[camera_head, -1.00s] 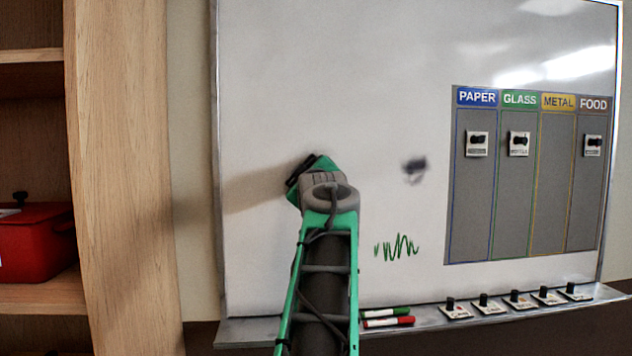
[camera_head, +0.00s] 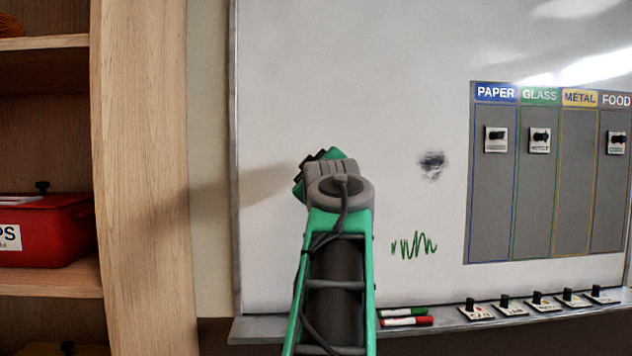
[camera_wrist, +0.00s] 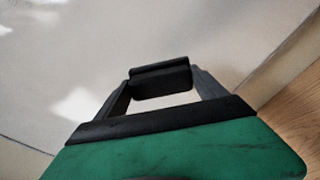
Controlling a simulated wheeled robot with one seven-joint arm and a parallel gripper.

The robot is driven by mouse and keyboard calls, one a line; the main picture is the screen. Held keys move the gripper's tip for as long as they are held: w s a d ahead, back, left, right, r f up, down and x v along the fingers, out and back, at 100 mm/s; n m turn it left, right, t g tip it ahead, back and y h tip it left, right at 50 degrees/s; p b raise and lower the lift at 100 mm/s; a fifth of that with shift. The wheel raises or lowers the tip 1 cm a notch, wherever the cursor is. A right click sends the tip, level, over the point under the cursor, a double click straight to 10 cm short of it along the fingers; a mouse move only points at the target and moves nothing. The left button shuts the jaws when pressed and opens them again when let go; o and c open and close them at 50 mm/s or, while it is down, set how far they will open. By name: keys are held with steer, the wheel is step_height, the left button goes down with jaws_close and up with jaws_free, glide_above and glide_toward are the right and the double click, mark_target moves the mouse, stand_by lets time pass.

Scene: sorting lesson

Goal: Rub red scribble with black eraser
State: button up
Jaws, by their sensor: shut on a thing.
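My gripper (camera_wrist: 162,92) is shut on the black eraser (camera_wrist: 160,80), which shows between the two fingers in the wrist view. In the head view my gripper (camera_head: 318,158) is in front of the left part of the whiteboard (camera_head: 330,60). The eraser is mostly hidden behind my wrist there, and I cannot tell whether it touches the board. No red scribble shows in either view; my arm covers part of the board. A green scribble (camera_head: 414,245) and a dark grey smudge (camera_head: 432,164) are on the board to the right of my gripper.
A green marker (camera_head: 404,312) and a red marker (camera_head: 406,321) lie on the tray (camera_head: 262,328), with several knobbed cards to their right. A grey sorting chart (camera_head: 495,200) is on the board's right. A wooden shelf (camera_head: 140,200) with a red box (camera_head: 50,232) stands at left.

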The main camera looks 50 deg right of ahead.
steer(key=shift+s+a, duration=0.25)
steer(key=shift+a, duration=0.05)
steer(key=shift+s, duration=0.1)
steer(key=shift+b+v, duration=0.85)
steer(key=shift+v, duration=0.55)
